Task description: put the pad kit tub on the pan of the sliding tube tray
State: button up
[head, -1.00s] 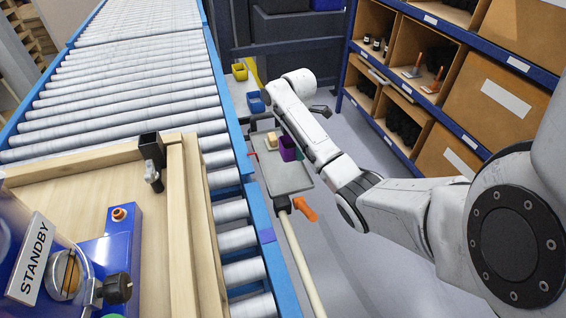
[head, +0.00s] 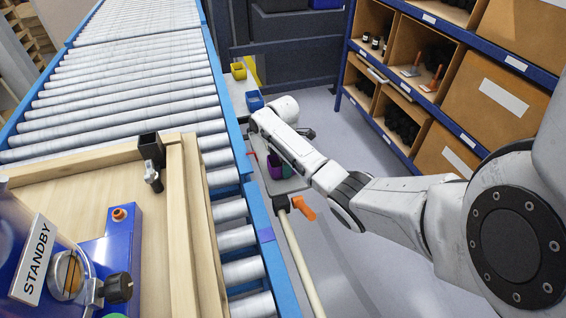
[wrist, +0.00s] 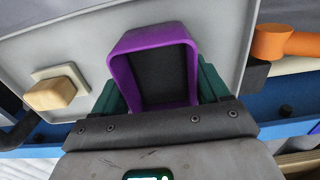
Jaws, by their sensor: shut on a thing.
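The purple tub (wrist: 118,72) is the likely pad kit tub; it is open-topped with a dark inside. My gripper (wrist: 155,85) is shut on it, with a green finger on either side. In the head view the tub (head: 274,166) shows partly behind my arm, over the grey pan of the tube tray (head: 288,187). The pan (wrist: 215,25) also fills the background of the wrist view. I cannot tell whether the tub's base touches the pan. A wooden block (wrist: 50,93) on a pale base stands on the pan, left of the tub in the wrist view.
An orange handle (head: 303,208) sits at the tray's near end, by a long pale tube (head: 301,262). The roller conveyor's blue rail (head: 258,212) runs close on the left. A blue bin (head: 255,101) and yellow bin (head: 239,72) stand beyond. Shelving (head: 468,140) is at right.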

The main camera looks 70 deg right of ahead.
jog(key=shift+f, duration=0.15)
jog(key=o, duration=1.2)
notch_tip(320, 180, up, 12)
jog(key=shift+r+b, duration=0.2)
jog(key=shift+b, duration=0.1)
